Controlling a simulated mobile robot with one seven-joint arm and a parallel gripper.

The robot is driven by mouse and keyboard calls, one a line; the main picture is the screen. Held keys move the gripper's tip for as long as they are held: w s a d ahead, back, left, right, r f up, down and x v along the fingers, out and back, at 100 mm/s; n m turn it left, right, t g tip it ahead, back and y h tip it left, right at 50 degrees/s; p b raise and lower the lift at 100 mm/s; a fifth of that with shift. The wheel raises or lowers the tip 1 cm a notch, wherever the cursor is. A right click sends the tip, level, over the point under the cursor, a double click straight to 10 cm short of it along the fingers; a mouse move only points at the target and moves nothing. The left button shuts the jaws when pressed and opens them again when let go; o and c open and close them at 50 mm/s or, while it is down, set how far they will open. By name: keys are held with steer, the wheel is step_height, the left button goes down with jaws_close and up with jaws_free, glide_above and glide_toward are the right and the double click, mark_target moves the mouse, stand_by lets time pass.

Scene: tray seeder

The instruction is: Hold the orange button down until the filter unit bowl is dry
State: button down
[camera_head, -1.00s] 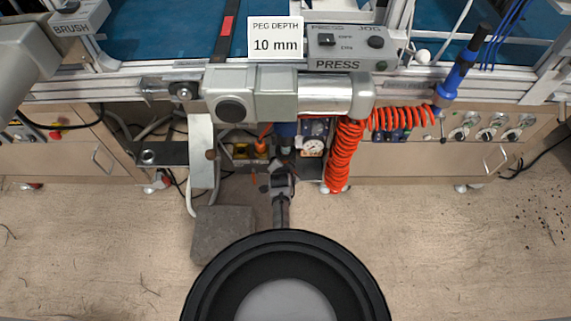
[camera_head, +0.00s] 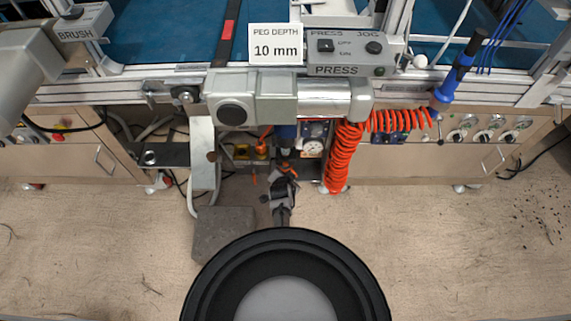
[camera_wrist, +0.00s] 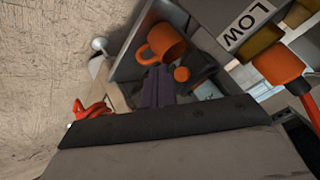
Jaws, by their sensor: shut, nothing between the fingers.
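My gripper (camera_head: 284,172) is shut and empty, low in front of the machine in the head view. In the wrist view its dark fingers (camera_wrist: 158,86) point up at a grey housing. A small round orange part (camera_wrist: 181,74), perhaps the orange button, shows just beside the fingertips; I cannot tell whether they touch it. A larger orange loop-shaped part (camera_wrist: 163,42) is above it. The filter unit bowl is not clear; a dark blue cylinder (camera_head: 285,132) above the gripper in the head view may belong to it. I cannot see whether it holds water.
A pressure gauge (camera_head: 313,148) and a coiled red hose (camera_head: 343,160) are right of the gripper. An orange knob (camera_wrist: 278,65) and a LOW label (camera_wrist: 250,22) show in the wrist view. A grey block (camera_head: 224,233) lies on the floor at left. Floor at right is open.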

steer(key=s+p, duration=0.1)
steer(key=s, duration=0.2)
steer(key=shift+s, duration=0.2)
stand_by(0.5)
